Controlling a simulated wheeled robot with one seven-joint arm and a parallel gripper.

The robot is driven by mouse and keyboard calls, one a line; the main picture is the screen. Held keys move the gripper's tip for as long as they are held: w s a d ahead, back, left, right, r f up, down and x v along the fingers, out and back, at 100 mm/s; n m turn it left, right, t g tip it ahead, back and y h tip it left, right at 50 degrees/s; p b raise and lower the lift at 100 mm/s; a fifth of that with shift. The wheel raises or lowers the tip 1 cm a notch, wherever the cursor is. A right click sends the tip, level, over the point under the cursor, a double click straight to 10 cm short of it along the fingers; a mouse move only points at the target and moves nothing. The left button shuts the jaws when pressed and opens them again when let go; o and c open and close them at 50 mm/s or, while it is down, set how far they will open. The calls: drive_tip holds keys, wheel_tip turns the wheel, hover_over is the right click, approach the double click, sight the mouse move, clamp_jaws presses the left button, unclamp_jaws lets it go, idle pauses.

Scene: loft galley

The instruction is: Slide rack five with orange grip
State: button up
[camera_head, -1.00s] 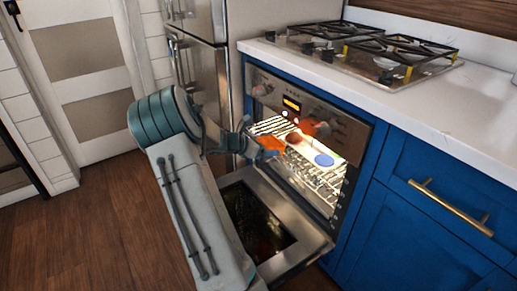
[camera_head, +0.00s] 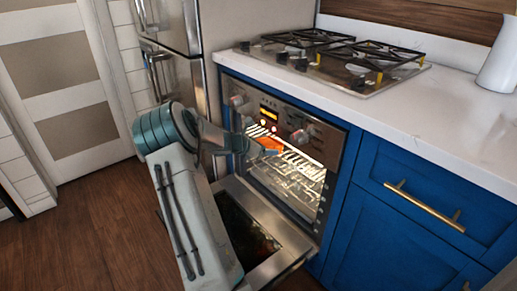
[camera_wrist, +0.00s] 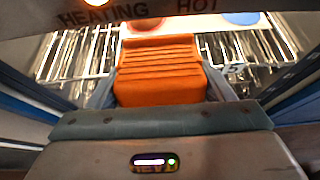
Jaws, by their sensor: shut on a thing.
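The orange grip (camera_head: 268,144) is at the mouth of the open oven, on the front of a wire rack (camera_head: 300,170). In the wrist view the ribbed orange grip (camera_wrist: 160,80) sits between the fingers of my gripper (camera_wrist: 160,92), which is shut on it. A "5" mark shows just right of the grip. Behind it, a white surface (camera_wrist: 190,22) bears a blue round thing (camera_wrist: 243,17) and a red thing (camera_wrist: 145,24), partly cut off by the oven's front panel. In the head view my arm hides part of the rack.
The oven door (camera_head: 265,235) hangs open below my arm. The oven control panel (camera_head: 290,122) is close above the grip; "HEATING" and "HOT" show in the wrist view. Blue cabinets (camera_head: 415,210) flank the oven on the right, a steel fridge (camera_head: 185,75) on the left. Wooden floor is clear at left.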

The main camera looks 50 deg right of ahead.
sight(274, 142)
drive_tip(key=shift+s+d+r+p, duration=0.1)
drive_tip(key=shift+s+d+p, duration=0.15)
drive_tip(key=shift+d, duration=0.75)
drive_tip(key=shift+s+d+p, duration=0.2)
drive_tip(key=shift+d, duration=0.8)
drive_tip(key=shift+f+p+v, duration=0.2)
drive_tip(key=shift+p+v, duration=0.1)
drive_tip(key=shift+v, duration=1)
drive_tip(key=shift+f+p+v, duration=0.15)
drive_tip(key=shift+p+v, duration=0.15)
drive_tip(key=shift+v, duration=1.05)
drive_tip(key=shift+w+a, duration=0.1)
drive_tip(key=shift+a, duration=0.5)
